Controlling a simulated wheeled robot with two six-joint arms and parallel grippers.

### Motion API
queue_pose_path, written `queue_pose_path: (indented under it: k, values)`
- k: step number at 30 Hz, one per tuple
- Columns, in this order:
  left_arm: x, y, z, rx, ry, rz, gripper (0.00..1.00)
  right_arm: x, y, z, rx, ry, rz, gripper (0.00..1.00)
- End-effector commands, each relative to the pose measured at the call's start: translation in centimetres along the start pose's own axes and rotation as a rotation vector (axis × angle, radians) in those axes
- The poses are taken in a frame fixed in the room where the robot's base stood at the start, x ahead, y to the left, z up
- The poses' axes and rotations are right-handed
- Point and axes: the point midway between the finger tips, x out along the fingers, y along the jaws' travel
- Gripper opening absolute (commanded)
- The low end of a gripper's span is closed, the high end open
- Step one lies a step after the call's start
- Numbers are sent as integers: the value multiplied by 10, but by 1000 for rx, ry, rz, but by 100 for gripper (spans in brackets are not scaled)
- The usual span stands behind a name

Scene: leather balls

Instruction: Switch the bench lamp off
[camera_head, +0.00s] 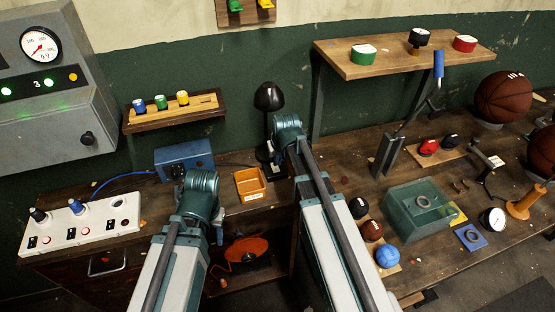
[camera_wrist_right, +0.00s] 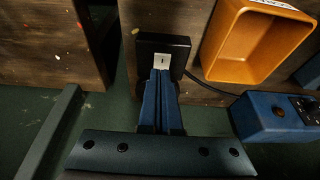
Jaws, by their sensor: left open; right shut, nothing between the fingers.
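The black bench lamp (camera_head: 268,97) stands at the back of the bench, its dark shade on a stem. No light shows from it in the head view; its bulb side is hidden. In the right wrist view its black base (camera_wrist_right: 178,42) carries a pale switch plate (camera_wrist_right: 162,60) with a small dark mark. My right gripper (camera_wrist_right: 162,76) is shut and empty, its blue fingertips at the near edge of the switch plate; I cannot tell whether they touch it. In the head view it is mostly behind its arm. My left gripper (camera_head: 218,231) is open, low over the bench's front, partly hidden.
An orange bin (camera_head: 250,197) sits right beside the lamp base, with a blue socket box (camera_head: 184,160) to its left. A cable runs from the base. A white switch panel (camera_head: 85,232) lies at left. A green tray (camera_head: 388,214) and balls are at right.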

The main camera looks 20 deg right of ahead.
Motion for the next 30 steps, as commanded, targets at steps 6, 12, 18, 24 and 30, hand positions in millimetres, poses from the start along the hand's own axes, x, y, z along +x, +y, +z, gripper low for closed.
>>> queue_pose_path:
  k: [6, 12, 18, 24, 30]
  values:
    - [-40, -4, 2, 0, 0, 0, 50, -41, -2, -2, 0, 0, 0, 0]
    - [-64, -6, 4, 1, 0, 0, 50, -67, -4, -3, -1, 0, 0, 0]
    - [-70, -7, 4, 2, 0, 0, 50, -74, -4, -2, -1, 0, 0, 0]
    - [-68, -6, 4, 2, 0, 0, 50, -72, -4, -2, -1, 0, 0, 0]
    - [-68, -6, 4, 1, 0, 0, 50, -73, -8, 1, -6, -6, -1, 0]
